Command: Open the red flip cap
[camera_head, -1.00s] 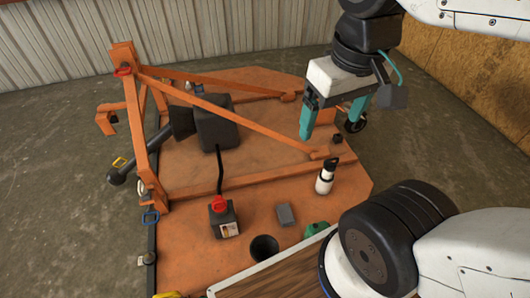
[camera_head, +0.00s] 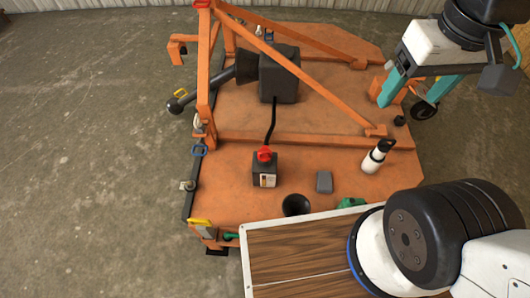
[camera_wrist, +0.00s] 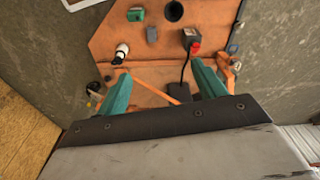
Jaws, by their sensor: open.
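A red flip cap (camera_head: 264,154) sits on top of a small dark box (camera_head: 265,172) with a pale label, on the orange deck (camera_head: 310,165). A black cable rises from behind the box to a larger dark block. The red cap also shows in the wrist view (camera_wrist: 195,46), beyond the right finger. Whether the cap is raised or closed is too small to tell. My gripper (camera_head: 412,97) has its teal fingers apart, to the right of the cap and well away from it. In the wrist view the fingers (camera_wrist: 160,95) are spread with nothing between them.
Orange frame bars (camera_head: 292,72) slant over the deck. A white bottle with a black top (camera_head: 375,158), a grey block (camera_head: 324,181) and a black round cup (camera_head: 296,205) stand near the box. A wooden board (camera_head: 300,255) lies in front.

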